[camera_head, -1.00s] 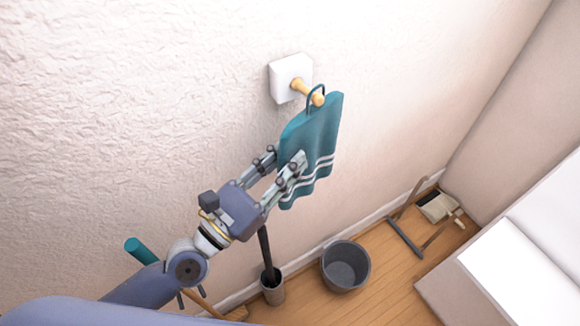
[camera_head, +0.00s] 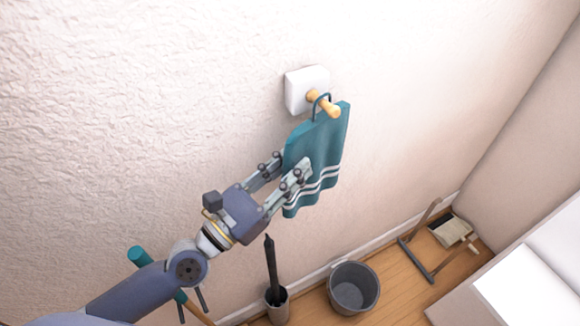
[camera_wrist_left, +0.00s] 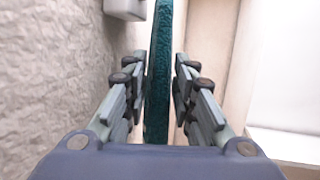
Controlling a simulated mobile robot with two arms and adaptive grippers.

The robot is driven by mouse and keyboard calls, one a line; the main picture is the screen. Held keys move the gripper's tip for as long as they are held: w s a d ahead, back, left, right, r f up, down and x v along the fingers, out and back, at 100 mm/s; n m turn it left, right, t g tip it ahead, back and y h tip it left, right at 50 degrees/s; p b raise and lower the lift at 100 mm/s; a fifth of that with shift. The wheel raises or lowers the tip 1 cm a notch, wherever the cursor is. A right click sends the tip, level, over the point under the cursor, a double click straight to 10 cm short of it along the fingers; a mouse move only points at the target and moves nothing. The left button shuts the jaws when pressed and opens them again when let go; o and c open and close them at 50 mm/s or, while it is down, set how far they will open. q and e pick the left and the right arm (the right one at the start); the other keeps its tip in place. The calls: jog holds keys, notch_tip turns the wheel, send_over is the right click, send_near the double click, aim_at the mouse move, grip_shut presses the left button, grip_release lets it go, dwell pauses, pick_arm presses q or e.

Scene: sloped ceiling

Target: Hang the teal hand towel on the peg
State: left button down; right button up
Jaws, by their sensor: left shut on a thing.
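The teal hand towel (camera_head: 325,145), with white stripes near its lower edge, hangs upright beside the wall. Its dark loop (camera_head: 316,108) is around the wooden peg (camera_head: 333,109), between the rounded tip and the square white wall plate (camera_head: 303,88). My left gripper (camera_head: 294,163) is shut on the towel's near side, below the loop. In the left wrist view the towel (camera_wrist_left: 158,70) stands edge-on between the two fingers (camera_wrist_left: 158,88), and part of the white plate (camera_wrist_left: 125,8) shows at the top. My right gripper is in neither view.
A grey bucket (camera_head: 353,288) and a holder with a dark handle (camera_head: 277,303) stand on the wooden floor below. A dustpan (camera_head: 450,231) lies by the far corner. A white-topped unit (camera_head: 530,285) is at the lower right. The wall around the peg is clear.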

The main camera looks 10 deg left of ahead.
pick_arm(q)
jog(key=c, duration=1.2)
grip_release()
jog(key=shift+c, duration=0.2)
jog(key=shift+s+a+f, duration=0.1)
jog(key=shift+s, duration=0.05)
